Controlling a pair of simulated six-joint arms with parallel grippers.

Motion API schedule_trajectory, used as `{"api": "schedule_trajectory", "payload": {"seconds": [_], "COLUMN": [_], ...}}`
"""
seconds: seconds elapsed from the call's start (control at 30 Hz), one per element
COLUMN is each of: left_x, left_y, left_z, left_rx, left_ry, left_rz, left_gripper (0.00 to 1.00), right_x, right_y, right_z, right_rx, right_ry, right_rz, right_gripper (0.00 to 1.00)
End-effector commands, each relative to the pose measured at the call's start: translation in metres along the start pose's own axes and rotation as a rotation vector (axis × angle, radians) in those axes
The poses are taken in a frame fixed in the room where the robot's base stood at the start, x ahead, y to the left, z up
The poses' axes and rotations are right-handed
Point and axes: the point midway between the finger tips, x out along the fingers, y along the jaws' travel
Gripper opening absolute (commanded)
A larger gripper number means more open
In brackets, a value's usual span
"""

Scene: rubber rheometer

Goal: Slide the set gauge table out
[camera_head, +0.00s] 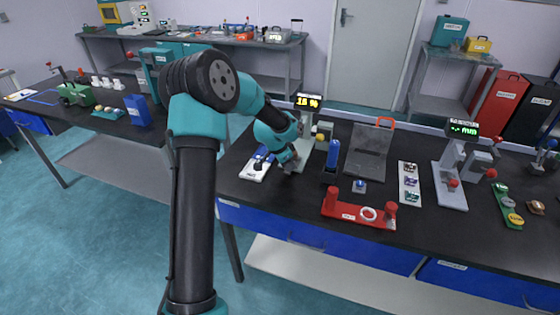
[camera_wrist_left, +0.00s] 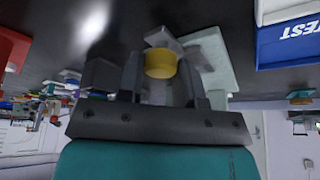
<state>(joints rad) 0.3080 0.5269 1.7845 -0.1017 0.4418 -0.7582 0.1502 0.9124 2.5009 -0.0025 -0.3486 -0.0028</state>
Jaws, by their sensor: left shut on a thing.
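A gauge stand with a pale green base (camera_head: 306,151) stands on the bench under a black display reading about 18 % (camera_head: 309,103). Its pale plate (camera_wrist_left: 214,52) and a grey block also show in the left wrist view. A yellow knob (camera_wrist_left: 160,66) sits between the fingers of my left gripper (camera_wrist_left: 163,82), which is shut on it. In the head view my left gripper (camera_head: 290,164) is low beside the stand, its fingertips largely hidden by my wrist. I cannot tell which part of the stand is the sliding table. My right gripper is not in view.
A white plate with blue parts (camera_head: 257,167) lies left of my gripper. The bench's front edge is near.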

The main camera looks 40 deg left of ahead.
Motion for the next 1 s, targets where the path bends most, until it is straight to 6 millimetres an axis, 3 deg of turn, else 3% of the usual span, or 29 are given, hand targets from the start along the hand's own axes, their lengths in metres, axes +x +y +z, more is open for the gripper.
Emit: {"api": "schedule_trajectory", "payload": {"seconds": [0.17, 0.2, 0.43, 0.77, 1.0], "left_x": [0.0, 0.0, 0.0, -0.003, -0.029], "left_y": [0.004, 0.004, 0.003, 0.002, 0.001], "left_z": [0.004, 0.004, 0.003, 0.002, 0.002], "left_rx": [-0.003, -0.003, -0.003, -0.003, -0.002], "left_ry": [-0.011, -0.012, -0.009, -0.006, -0.005], "left_rz": [0.013, 0.013, 0.01, 0.007, 0.005], "left_gripper": [0.0, 0.37, 0.58, 0.58, 0.58], "right_x": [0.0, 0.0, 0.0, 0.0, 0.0], "right_y": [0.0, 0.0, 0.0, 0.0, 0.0], "right_z": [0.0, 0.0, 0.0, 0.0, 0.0], "right_rx": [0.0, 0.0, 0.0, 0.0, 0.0], "right_ry": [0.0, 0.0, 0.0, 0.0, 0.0], "right_rz": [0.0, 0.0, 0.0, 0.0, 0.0], "right_gripper": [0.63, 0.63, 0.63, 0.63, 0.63]}}
